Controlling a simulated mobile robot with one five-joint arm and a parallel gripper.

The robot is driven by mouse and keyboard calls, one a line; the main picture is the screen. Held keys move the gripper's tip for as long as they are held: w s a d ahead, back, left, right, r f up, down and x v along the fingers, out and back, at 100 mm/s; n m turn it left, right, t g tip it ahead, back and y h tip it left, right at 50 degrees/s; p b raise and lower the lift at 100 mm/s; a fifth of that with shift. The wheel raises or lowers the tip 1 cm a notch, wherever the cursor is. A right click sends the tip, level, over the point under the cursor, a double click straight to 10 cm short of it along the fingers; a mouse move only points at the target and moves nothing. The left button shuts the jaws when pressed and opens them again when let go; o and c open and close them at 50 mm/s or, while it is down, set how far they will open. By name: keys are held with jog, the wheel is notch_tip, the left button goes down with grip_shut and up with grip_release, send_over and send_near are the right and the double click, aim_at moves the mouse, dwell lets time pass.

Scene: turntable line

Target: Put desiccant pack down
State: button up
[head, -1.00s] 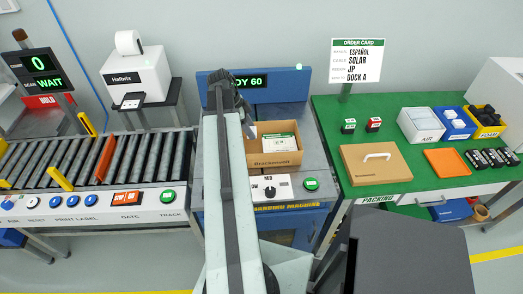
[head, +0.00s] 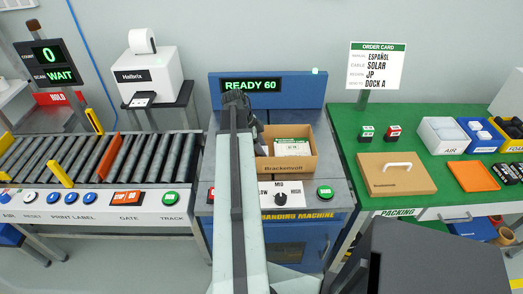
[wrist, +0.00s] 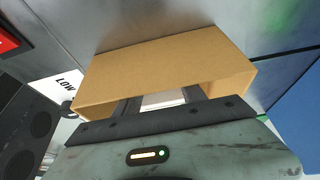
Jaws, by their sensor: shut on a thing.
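An open cardboard box (head: 288,165) stands on the banding machine, with white and green flat items (head: 293,147) inside. My gripper (wrist: 160,101) reaches to the box in the wrist view, where the box wall (wrist: 165,62) rises around the fingers. A pale white object, seemingly the desiccant pack (wrist: 163,101), shows between the two dark fingers, and the gripper is shut on it. Much of the pack is hidden by the gripper. In the head view my arm covers the box's left side and the fingertips are hidden.
The machine's display (head: 268,87) reads READY 60. The roller conveyor (head: 100,160) lies at left. The green packing table (head: 350,130) at right holds a cardboard lid (head: 398,180), an orange tray (head: 473,176) and several bins. An order card (head: 376,66) stands behind.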

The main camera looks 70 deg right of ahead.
jog(key=shift+f+b, duration=0.4)
jog(key=shift+f, duration=0.15)
jog(key=o, duration=1.3)
jog(key=shift+r, duration=0.15)
jog(key=shift+r+p, duration=0.3)
jog(key=shift+p, duration=0.15)
jog(key=p+v, duration=1.1)
jog(key=v, duration=0.1)
jog(key=shift+r, duration=0.2)
